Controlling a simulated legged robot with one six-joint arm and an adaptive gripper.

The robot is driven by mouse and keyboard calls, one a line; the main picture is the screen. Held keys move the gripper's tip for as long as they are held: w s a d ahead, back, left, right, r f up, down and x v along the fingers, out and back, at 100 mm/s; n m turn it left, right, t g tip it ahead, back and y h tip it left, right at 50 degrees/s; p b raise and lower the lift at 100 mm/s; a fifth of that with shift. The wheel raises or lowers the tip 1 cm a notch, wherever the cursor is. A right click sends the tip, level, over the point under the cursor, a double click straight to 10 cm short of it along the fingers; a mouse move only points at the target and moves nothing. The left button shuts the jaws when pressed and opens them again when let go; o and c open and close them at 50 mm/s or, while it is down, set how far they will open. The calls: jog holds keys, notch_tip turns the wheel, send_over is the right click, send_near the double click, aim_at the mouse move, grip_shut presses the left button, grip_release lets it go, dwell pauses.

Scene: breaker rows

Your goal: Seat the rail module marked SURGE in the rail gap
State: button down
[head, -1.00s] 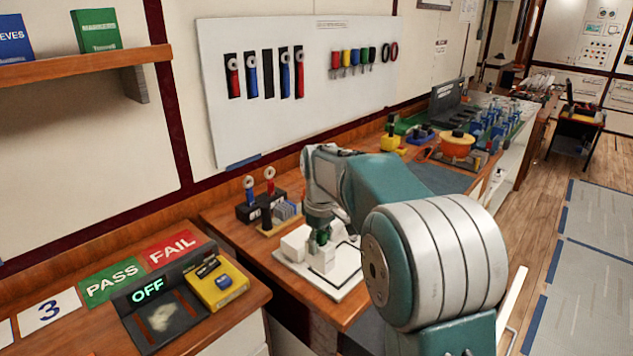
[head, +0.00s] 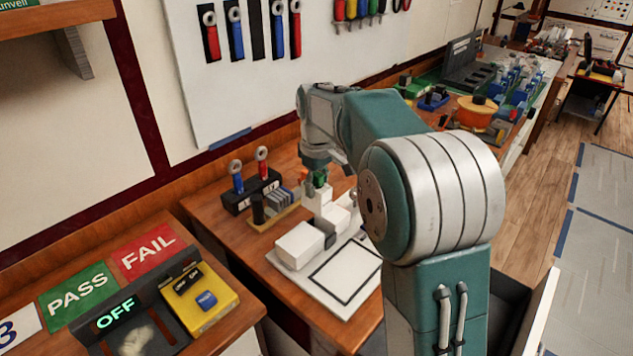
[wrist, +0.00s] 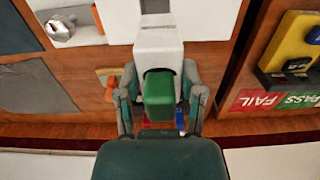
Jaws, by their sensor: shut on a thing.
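My gripper (head: 318,184) is shut on the green top (wrist: 160,95) of a white module (wrist: 158,45). In the head view this module (head: 324,204) looks upright, over or just behind the white board (head: 300,278). Whether it touches anything below cannot be told. Larger white blocks (head: 299,245) stand on the board, with a small dark part between them. A black rectangle outlines a bare area of the board. No SURGE mark is legible, and the rail gap cannot be made out clearly.
A holder with red and blue tools (head: 250,195) and a tray of grey pieces (head: 281,203) stand left of the gripper. The yellow box (head: 203,302), OFF display (head: 115,312), PASS card (head: 78,297) and FAIL card (head: 148,251) lie front left. Clutter fills the bench's far end.

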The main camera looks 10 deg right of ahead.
aim_at(320, 204)
jog(key=shift+s+d, duration=0.1)
jog(key=shift+d, duration=0.05)
jog(key=shift+d+f, duration=0.2)
jog(key=shift+f, duration=0.3)
jog(key=shift+d+f, duration=0.15)
jog(key=shift+f, duration=0.3)
jog(key=shift+a+f, duration=0.15)
jog(key=shift+f, duration=0.7)
jog(key=shift+a+f, duration=0.15)
jog(key=shift+f, duration=0.65)
jog(key=shift+d+f, duration=0.1)
jog(key=shift+f, duration=0.2)
jog(key=shift+f, duration=1.95)
jog(key=shift+c, duration=0.6)
grip_release()
